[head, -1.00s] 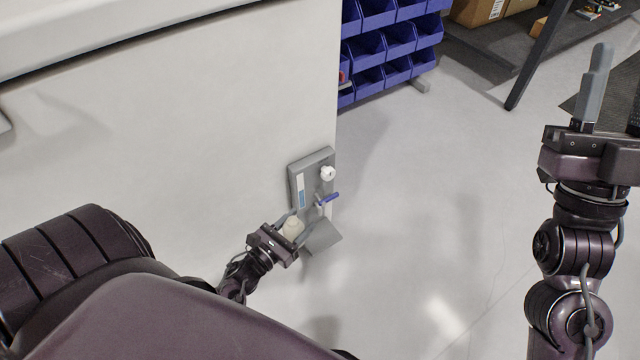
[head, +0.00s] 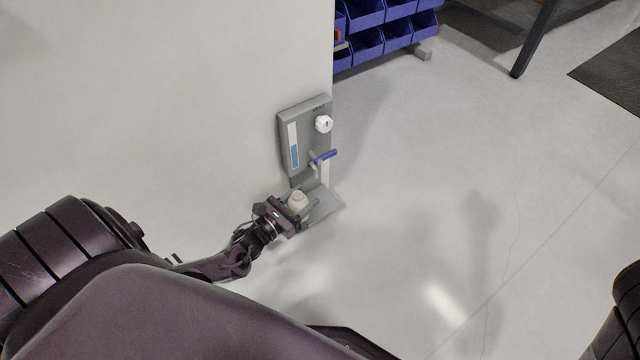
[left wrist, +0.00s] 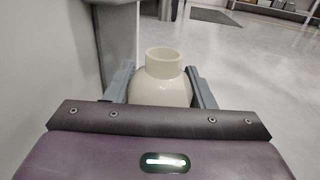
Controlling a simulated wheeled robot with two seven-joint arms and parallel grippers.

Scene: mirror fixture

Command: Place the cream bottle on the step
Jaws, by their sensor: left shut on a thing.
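The cream bottle (head: 297,201), pale and round with a short open neck, is upright between the fingers of my left gripper (head: 304,199). In the left wrist view the bottle (left wrist: 161,88) shows between the two grey fingers (left wrist: 161,92), which are shut on it. The step (head: 328,206) is a flat grey plate at the foot of the grey wall fixture (head: 303,135). The bottle is over the step's left part in the head view; I cannot tell whether it touches. My right gripper is out of view.
The fixture carries a white knob (head: 323,124) and a blue-handled lever (head: 324,156) above the step. A pale wall (head: 170,120) stands on the left. Blue bins (head: 368,47) are behind it. The floor (head: 450,200) to the right is clear.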

